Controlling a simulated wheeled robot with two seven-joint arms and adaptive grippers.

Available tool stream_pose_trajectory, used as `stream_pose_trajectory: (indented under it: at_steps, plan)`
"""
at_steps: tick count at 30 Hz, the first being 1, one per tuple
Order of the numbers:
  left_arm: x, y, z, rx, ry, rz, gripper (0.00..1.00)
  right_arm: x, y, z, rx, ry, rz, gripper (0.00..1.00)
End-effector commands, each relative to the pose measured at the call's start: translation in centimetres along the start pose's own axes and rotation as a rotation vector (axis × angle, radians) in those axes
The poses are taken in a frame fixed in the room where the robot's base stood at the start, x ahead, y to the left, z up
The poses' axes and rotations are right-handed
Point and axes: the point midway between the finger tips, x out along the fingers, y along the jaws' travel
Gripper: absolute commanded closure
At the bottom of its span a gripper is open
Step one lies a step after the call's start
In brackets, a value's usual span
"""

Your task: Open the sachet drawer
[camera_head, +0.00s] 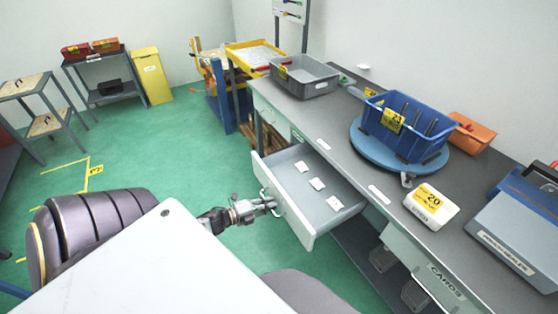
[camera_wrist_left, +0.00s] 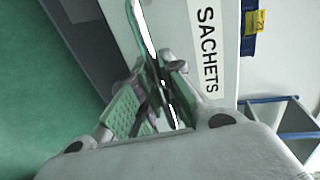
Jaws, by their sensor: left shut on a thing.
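The sachet drawer (camera_head: 290,213) stands pulled out from the workbench, with three small white packets (camera_head: 317,184) lying apart on its grey floor. Its front carries the label SACHETS (camera_wrist_left: 208,48) in the left wrist view. My left gripper (camera_head: 268,204) is at the drawer's front, shut on the drawer's metal handle (camera_wrist_left: 147,35). In the left wrist view the green-padded fingers (camera_wrist_left: 150,95) are on both sides of the handle bar. The fingers hide part of the handle. My right gripper is not in view.
On the workbench (camera_head: 335,130) stand a grey tray (camera_head: 305,77), a blue crate (camera_head: 410,122) on a round blue turntable (camera_head: 372,146), an orange bin (camera_head: 472,130) and a white box (camera_head: 431,203). Green floor (camera_head: 190,150) is clear left of the drawer.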

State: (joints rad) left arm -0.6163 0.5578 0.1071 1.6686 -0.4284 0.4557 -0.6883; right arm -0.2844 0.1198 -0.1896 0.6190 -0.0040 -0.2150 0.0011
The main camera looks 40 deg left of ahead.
Motion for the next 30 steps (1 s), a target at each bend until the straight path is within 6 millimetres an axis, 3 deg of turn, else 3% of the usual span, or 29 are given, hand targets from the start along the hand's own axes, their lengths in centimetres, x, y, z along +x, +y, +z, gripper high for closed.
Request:
stream_pose_trajectory:
  at_steps: [3, 9, 23, 24, 28, 30]
  plan:
    - [-1.7, 0.3, 0.0, -0.001, -0.002, 0.003, 1.00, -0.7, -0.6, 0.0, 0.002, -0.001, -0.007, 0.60]
    - [-3.1, 0.6, 0.0, -0.001, -0.001, 0.001, 1.00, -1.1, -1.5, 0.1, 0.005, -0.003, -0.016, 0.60]
    - [-3.4, 0.8, 0.1, 0.000, -0.001, 0.001, 1.00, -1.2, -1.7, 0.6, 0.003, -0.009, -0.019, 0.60]
    - [-3.4, 0.8, 0.1, 0.000, -0.001, 0.001, 0.85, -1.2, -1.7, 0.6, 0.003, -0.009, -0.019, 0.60]
    - [-3.4, 0.8, 0.1, 0.000, -0.001, 0.000, 0.69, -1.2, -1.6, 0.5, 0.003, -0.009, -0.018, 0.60]
    - [-3.4, 0.7, 0.1, 0.000, -0.001, 0.000, 0.69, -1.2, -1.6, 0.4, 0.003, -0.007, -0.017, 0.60]
